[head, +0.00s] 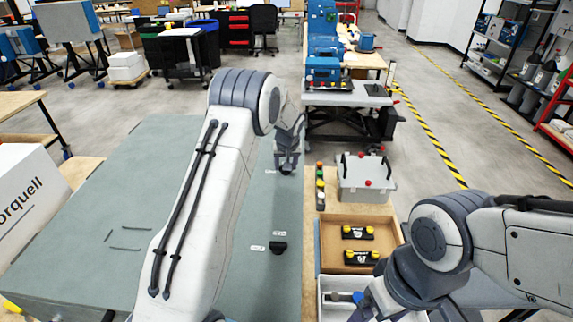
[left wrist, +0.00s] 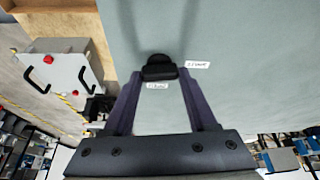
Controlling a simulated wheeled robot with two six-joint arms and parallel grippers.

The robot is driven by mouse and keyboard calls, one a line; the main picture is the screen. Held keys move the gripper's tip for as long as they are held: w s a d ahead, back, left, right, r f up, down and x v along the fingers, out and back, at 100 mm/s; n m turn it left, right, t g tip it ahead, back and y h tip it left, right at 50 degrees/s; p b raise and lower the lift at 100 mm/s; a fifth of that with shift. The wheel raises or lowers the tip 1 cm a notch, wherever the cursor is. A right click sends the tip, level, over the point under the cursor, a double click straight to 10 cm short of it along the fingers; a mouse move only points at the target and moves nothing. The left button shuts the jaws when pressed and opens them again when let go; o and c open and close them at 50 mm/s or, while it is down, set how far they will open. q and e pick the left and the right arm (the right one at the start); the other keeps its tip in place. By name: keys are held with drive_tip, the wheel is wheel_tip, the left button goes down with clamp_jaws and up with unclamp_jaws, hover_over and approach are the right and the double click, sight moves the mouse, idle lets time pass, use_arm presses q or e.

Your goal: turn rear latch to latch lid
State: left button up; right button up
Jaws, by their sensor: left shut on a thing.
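The big grey-green lid (head: 130,165) fills the left and middle of the head view. The rear latch, a small black knob (left wrist: 160,68), sits on its panel in the left wrist view, with a small white label on either side. My left gripper (head: 288,160) is at the rear latch, shut on it, with a finger on each side. In the head view the gripper mostly hides this latch. The front latch (head: 279,248), also black, sits nearer on the same panel beside two white labels. My right arm comes in from the right; its fingertips do not show.
Right of the panel are a grey box with black handles (head: 367,180), a strip of coloured buttons (head: 320,187), a cardboard tray (head: 328,263) holding two black parts with yellow knobs, and a white tray (head: 325,312) with a blue item. My right arm is over the trays' right side.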

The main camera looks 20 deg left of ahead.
use_arm(q)
drive_tip(key=shift+m+h, duration=0.3)
drive_tip(key=shift+m, duration=0.7)
drive_tip(key=o, duration=1.4)
drive_tip(key=shift+c, duration=0.2)
drive_tip(key=shift+r, duration=0.1)
drive_tip(key=shift+s+r, duration=0.1)
drive_tip(key=shift+r, duration=0.1)
drive_tip(key=b+v, duration=0.4)
drive_tip(key=v, duration=0.5)
drive_tip(key=shift+s+r, duration=0.25)
drive_tip(key=shift+r, duration=0.1)
